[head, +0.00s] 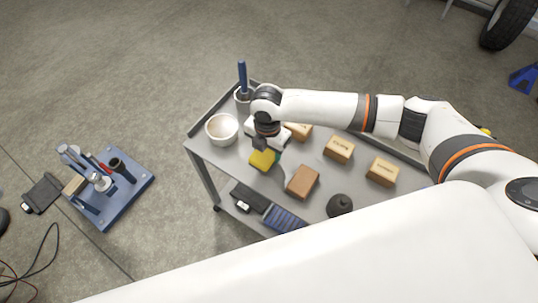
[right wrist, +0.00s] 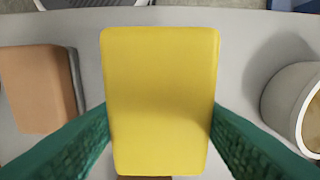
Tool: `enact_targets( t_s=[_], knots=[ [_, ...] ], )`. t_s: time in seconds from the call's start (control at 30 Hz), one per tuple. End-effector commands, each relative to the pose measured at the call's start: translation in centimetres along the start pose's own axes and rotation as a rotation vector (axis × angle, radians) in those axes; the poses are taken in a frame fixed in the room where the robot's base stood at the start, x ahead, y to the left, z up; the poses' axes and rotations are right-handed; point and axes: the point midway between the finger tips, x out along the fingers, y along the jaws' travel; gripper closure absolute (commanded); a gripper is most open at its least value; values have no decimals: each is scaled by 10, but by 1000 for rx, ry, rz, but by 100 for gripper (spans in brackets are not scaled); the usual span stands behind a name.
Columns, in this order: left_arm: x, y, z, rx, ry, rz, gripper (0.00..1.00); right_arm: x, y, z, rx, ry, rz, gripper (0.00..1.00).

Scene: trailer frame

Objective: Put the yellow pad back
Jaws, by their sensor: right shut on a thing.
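The yellow pad (head: 262,160) is at the left part of the grey cart top, under my right gripper (head: 263,147). In the right wrist view the yellow pad (right wrist: 160,100) fills the middle, between the two green fingers of my right gripper (right wrist: 160,135), which touch its sides. The gripper is shut on the pad. I cannot tell whether the pad rests on the cart or hangs just above it. A brown-orange block (head: 302,181) lies to the right of the pad; it also shows at the left of the wrist view (right wrist: 38,88). My left gripper is not in view.
A white bowl (head: 222,129) and a cup with a blue-handled tool (head: 243,92) stand at the cart's left end. Several labelled tan blocks (head: 339,149) and a dark round object (head: 339,205) are to the right. A blue tool stand (head: 110,187) is on the floor.

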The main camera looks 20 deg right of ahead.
Motion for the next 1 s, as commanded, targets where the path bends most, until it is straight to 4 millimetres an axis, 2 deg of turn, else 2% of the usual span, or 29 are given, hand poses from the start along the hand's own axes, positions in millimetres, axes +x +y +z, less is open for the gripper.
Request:
enact_targets(
  t_s=[0.3, 0.63, 0.67, 0.8, 1.0],
  knots=[
    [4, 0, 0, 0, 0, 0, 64, 37, 0, 0, 0, 0, 0, 64],
    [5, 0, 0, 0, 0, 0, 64, 40, 0, 0, 0, 0, 0, 64],
    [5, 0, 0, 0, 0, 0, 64, 40, 0, 0, 0, 0, 0, 44],
    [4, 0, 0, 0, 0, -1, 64, 40, 0, 0, 0, 0, 0, 24],
    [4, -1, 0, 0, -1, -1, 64, 39, 0, 0, 0, 0, 0, 24]
  ],
)
